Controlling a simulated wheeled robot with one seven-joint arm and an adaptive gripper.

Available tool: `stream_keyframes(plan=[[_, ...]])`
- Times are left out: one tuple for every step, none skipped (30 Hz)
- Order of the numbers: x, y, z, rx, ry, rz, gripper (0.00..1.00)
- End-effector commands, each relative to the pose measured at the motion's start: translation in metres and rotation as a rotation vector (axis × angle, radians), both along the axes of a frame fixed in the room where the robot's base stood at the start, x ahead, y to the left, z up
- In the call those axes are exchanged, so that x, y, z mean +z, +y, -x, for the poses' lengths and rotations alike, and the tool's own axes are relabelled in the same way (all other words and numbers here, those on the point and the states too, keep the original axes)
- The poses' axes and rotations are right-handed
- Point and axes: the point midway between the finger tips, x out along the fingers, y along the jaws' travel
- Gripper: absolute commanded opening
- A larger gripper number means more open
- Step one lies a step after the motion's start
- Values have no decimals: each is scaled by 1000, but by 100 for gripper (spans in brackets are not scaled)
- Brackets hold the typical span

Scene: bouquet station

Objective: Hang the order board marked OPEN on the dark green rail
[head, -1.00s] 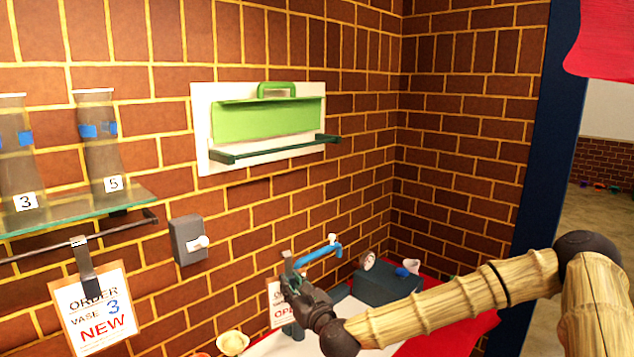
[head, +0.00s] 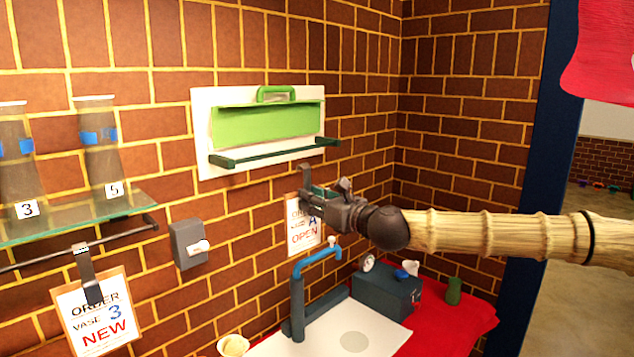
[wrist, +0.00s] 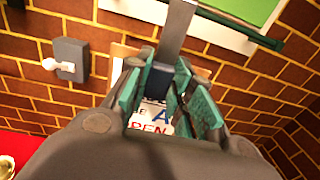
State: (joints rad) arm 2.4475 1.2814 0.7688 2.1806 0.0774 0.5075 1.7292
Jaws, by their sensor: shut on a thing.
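The order board marked OPEN (head: 303,238) hangs from my gripper (head: 318,197), upright in the head view, with a letter A on it. My gripper is shut on the board's metal hook, and its body hides part of the board. In the wrist view the hook (wrist: 176,32) rises from between the green fingers of my gripper (wrist: 168,95). The dark green rail (head: 275,151) runs along the bottom of a white panel on the brick wall. In the head view the hook top is below the rail's right part. The rail also shows in the wrist view (wrist: 240,30).
A green box shape with a handle (head: 265,124) is above the rail. A blue tap (head: 318,258) stands below the board. A grey switch box (head: 187,245), a glass shelf (head: 80,218) with vases and another board marked NEW (head: 98,315) are at left.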

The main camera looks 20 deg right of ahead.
Motion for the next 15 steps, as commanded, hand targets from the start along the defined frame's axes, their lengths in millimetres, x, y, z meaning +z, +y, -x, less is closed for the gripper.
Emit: stream_keyframes(plan=[[12,-2,2,9,-5,-1,0],[16,-2,4,14,-4,-1,0],[22,-3,5,22,-4,0,0],[26,-3,7,27,-3,0,0],[29,-4,8,32,-3,0,0],[33,-4,9,38,-3,0,0],[36,-4,10,42,-3,1,0],[38,-4,11,45,-2,-1,0],[40,-4,12,48,-1,0,0],[42,-4,12,51,-1,1,0],[43,-4,13,53,-1,2,0],[44,-4,13,56,0,1,0],[45,-4,13,57,0,1,0],[46,-4,13,58,0,1,0],[46,-4,13,59,1,1,0]])
